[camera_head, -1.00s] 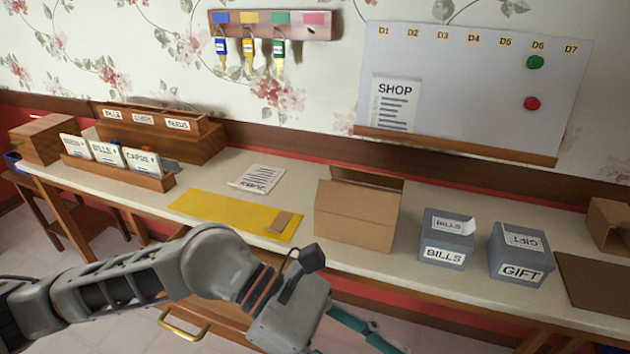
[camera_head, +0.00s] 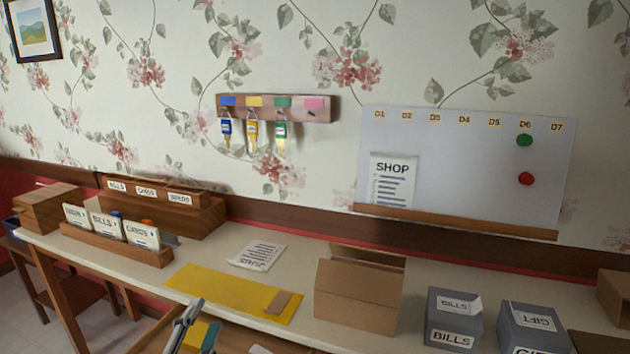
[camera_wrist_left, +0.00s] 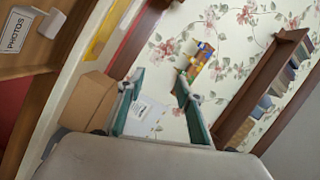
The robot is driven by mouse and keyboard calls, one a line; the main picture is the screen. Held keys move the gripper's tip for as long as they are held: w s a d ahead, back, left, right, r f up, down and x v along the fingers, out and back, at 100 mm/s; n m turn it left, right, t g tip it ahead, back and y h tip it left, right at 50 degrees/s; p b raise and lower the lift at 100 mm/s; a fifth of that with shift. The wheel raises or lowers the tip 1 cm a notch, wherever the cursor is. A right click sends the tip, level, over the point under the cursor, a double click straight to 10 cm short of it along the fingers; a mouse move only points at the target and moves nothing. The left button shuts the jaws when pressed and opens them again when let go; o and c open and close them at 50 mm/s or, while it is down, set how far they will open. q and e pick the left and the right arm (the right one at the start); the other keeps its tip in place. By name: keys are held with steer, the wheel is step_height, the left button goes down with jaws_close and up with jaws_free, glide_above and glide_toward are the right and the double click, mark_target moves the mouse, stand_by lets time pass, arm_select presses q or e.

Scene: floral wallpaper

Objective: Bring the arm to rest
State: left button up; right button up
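My left gripper (camera_head: 196,318) shows only in part at the bottom edge of the head view, in front of the table's front edge. In the left wrist view its two teal fingers (camera_wrist_left: 158,80) stand wide apart with nothing between them. The rest of the left arm is out of the head view. A small yellow patch shows by the fingers in the head view; I cannot tell what it is. My right gripper is not in view.
The table (camera_head: 245,215) holds a yellow mat (camera_head: 220,292), a cardboard box (camera_head: 355,296), grey BILLS (camera_head: 452,337) and GIFT (camera_head: 520,345) boxes and a card rack (camera_head: 120,246). Above hang a key rack (camera_head: 300,108) and a whiteboard (camera_head: 470,170). A PHOTOS label (camera_wrist_left: 15,32) shows in the wrist view.

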arm_select(q)
steer(key=s+a+f+n+g+y, duration=0.3)
steer(key=s+a+f+g, duration=0.4)
steer(key=s+f, duration=0.45)
steer(key=s+a+f+n+g+y, duration=0.25)
steer(key=s+a+f+g, duration=0.25)
steer(key=s+a+f, duration=0.65)
steer(key=w+d+f+n+t+h+p, duration=0.1)
steer(key=w+d+f+n+t+h, duration=0.1)
steer(key=d+f, duration=0.3)
steer(key=w+d+f+n+t+h+p, duration=0.1)
steer(key=d+f+h, duration=0.4)
steer(key=d, duration=0.8)
steer(key=shift+w+f+n+t, duration=0.45)
steer(key=shift+w+f+t, duration=0.15)
steer(key=shift+w+t, duration=0.15)
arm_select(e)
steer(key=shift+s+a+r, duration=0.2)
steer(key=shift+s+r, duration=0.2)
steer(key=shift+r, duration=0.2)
arm_select(q)
steer(key=shift+h, duration=0.25)
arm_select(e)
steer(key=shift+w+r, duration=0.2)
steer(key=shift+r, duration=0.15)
